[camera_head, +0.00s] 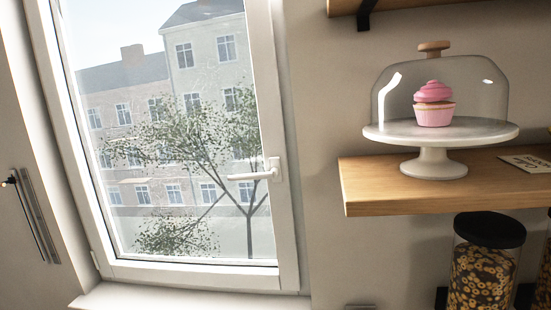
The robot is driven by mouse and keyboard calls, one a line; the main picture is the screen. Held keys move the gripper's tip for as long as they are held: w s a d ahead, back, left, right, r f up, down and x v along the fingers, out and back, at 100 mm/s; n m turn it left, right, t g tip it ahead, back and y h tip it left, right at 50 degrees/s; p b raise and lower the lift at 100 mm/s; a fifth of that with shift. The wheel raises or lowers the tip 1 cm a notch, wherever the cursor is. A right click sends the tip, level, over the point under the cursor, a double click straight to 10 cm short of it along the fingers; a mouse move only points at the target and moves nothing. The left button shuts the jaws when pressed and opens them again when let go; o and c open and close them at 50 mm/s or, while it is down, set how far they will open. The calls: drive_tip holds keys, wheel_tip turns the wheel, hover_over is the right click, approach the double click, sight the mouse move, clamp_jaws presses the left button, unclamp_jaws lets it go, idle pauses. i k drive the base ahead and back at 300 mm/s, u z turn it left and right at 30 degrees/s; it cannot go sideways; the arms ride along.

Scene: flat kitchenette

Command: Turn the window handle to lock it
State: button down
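The window (281,120) has a white frame and fills the left and middle of the view. Its sash looks closed against the frame. The white window handle (252,176) is on the right side of the sash. Its lever is about horizontal and points left from its mounting plate. My gripper is not in view, and nothing touches the handle.
A wooden shelf (375,196) on the right holds a cake stand (434,167) with a glass dome over a pink cupcake (434,105). A jar with a black lid (483,262) stands below. The window sill (190,298) is bare. The wall between window and shelf is clear.

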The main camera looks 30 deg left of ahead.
sight(274, 171)
drive_tip(key=u, duration=0.3)
drive_tip(key=i, duration=0.85)
drive_tip(key=u, duration=0.7)
